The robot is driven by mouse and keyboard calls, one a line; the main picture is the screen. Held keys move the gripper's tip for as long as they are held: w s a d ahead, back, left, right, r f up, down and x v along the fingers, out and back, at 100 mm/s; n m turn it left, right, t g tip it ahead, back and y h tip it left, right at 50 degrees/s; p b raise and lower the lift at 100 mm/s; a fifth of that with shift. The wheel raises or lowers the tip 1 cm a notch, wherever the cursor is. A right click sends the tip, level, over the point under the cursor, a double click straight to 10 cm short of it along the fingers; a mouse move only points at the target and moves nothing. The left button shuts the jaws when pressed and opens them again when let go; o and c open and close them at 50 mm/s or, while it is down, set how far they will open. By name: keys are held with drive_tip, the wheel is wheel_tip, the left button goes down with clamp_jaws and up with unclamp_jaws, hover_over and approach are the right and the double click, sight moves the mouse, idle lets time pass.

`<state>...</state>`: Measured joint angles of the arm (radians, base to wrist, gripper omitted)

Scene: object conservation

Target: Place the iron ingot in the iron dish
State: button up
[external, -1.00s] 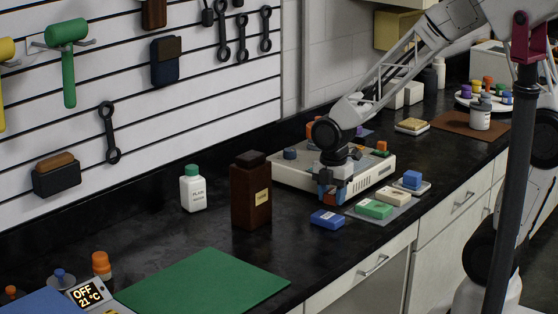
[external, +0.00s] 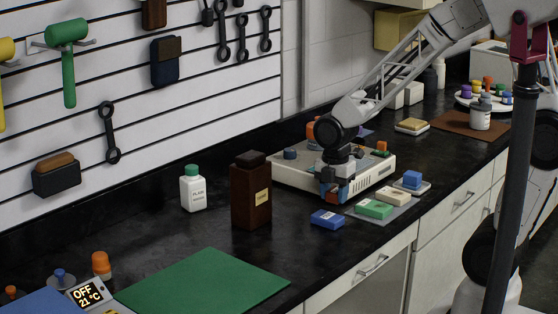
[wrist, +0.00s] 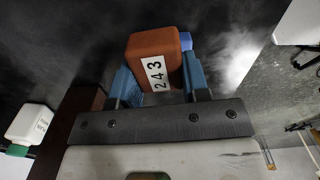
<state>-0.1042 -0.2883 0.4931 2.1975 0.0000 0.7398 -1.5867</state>
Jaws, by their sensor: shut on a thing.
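My gripper (wrist: 158,82) is shut on a red-brown block (wrist: 142,48) with a white label reading 243, between its blue fingers in the wrist view. In the external view my gripper (external: 332,188) hangs above the counter, at the front of a pale bench device; the held block is mostly hidden there. I cannot tell from its looks whether this block is the iron ingot. No dish can be clearly picked out as the iron dish. A blue block (external: 327,219) lies on the counter just below and in front of my gripper.
Green and cream blocks lie on a grey mat (external: 402,209) right of my gripper. The pale device (external: 290,174) stands behind it. A brown bottle (external: 250,195) and white bottle (external: 193,191) stand left. A round white tray (external: 464,100) with small coloured containers is far right.

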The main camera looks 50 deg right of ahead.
sight(334, 191)
wheel_tip(334, 191, up, 9)
drive_tip(key=shift+r, duration=0.1)
drive_tip(key=w+d+m, duration=0.1)
drive_tip(key=w+d, duration=0.4)
drive_tip(key=d, duration=0.6)
drive_tip(key=w+d, duration=0.5)
drive_tip(key=d, duration=0.5)
drive_tip(key=w+d, duration=0.1)
drive_tip(key=d, duration=1.7)
drive_tip(key=f, duration=0.5)
drive_tip(key=shift+w+a, duration=0.1)
drive_tip(key=shift+w, duration=0.15)
drive_tip(key=w+d, duration=0.4)
drive_tip(key=w, duration=0.3)
drive_tip(key=w+d+f, duration=0.1)
drive_tip(key=w+d, duration=0.2)
drive_tip(key=w, duration=0.4)
drive_tip(key=shift+d+f, duration=0.25)
drive_tip(key=shift+d, duration=0.1)
